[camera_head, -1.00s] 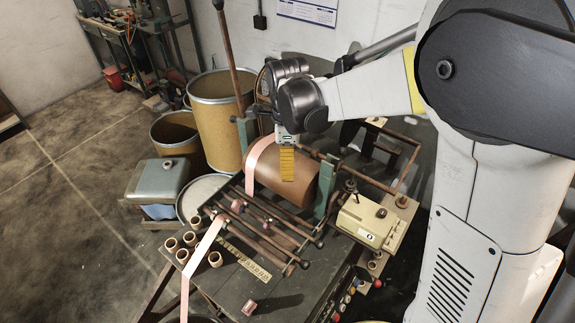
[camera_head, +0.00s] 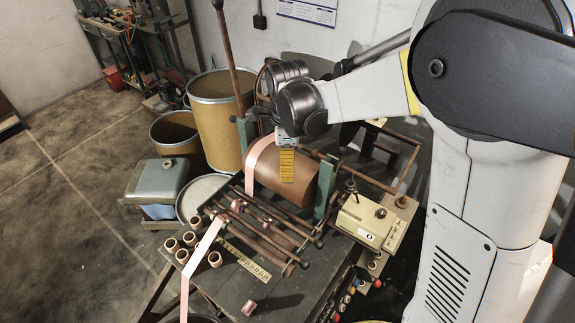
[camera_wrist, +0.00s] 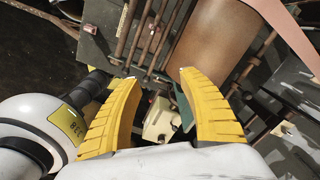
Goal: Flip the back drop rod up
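Several dark rods (camera_head: 265,232) lie side by side in a frame in front of a brown drum (camera_head: 290,180). I cannot tell for certain which of them is the back drop rod. The rods (camera_wrist: 147,38) also show at the top of the wrist view, beside the drum (camera_wrist: 212,42). My gripper (camera_head: 287,181) hangs over the drum, behind the rods, with its yellow fingers pointing down. In the wrist view my gripper (camera_wrist: 157,75) has its two fingers spread apart with nothing between the tips. It appears apart from the rods.
A pink tape (camera_head: 262,165) runs over the drum's left side, and more tape (camera_head: 203,250) hangs at the front. A cream box (camera_head: 366,221) stands right of the drum. Fibre barrels (camera_head: 217,115) stand behind left.

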